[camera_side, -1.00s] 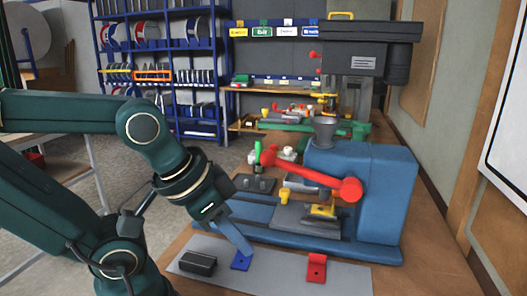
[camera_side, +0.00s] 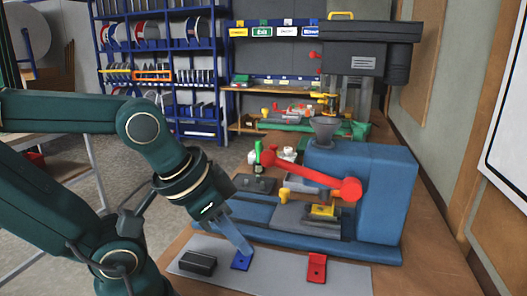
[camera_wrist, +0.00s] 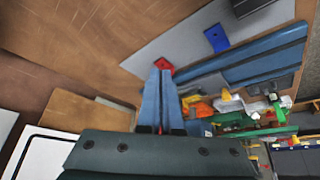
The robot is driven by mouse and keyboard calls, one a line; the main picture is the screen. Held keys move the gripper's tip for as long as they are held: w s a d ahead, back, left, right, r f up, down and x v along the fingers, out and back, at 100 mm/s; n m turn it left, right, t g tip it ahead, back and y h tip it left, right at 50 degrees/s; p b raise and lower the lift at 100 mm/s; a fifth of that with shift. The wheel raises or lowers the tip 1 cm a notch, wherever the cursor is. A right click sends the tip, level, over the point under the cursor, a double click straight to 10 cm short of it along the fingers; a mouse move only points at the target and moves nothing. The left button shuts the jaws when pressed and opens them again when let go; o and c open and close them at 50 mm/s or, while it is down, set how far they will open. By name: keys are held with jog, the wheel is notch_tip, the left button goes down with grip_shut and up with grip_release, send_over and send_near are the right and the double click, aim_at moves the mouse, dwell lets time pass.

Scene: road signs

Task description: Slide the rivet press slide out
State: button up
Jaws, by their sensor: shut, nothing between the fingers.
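The rivet press has a blue body (camera_side: 385,195), a red lever (camera_side: 315,175) and a long blue base. A grey block with a yellow top piece (camera_side: 322,211) sits on the base by the body. Behind it is a grey slide-like part with a small yellow knob (camera_side: 284,193) at its left end, partly hidden by the lever. In the wrist view, yellow parts (camera_wrist: 202,109) show right of my fingers. My gripper (camera_side: 246,249) is shut and empty, pointing down in front of the base, near the blue bracket. It also shows in the wrist view (camera_wrist: 161,76), apart from the knob.
A grey plate (camera_side: 275,270) in front of the press carries a black block (camera_side: 198,263), a blue bracket (camera_side: 241,261) and a red bracket (camera_side: 317,267). A dark block with a green-topped lever (camera_side: 258,153) stands behind the base. A grey funnel (camera_side: 325,130) tops the press.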

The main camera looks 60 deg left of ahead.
jog(key=o, duration=0.5)
jog(key=shift+w+a, duration=0.1)
jog(key=o, duration=0.4)
jog(key=shift+w+a+r, duration=0.15)
jog(key=shift+w+a, duration=0.15)
jog(key=shift+a, duration=0.05)
jog(key=w+a+f+g+y, duration=0.15)
jog(key=w+a, duration=0.25)
jog(key=a, duration=0.7)
jog(key=w+a+g+y, duration=0.3)
jog(key=a, duration=0.7)
jog(key=t+h, duration=0.4)
jog(key=h, duration=0.1)
send_over(284, 190)
jog(key=s, duration=0.2)
jog(key=shift+g+y, duration=0.25)
notch_tip(284, 190, down, 4)
jog(key=shift+s+d+f, duration=0.1)
jog(key=shift+f, duration=0.05)
jog(key=shift+x, duration=2.3)
grip_shut()
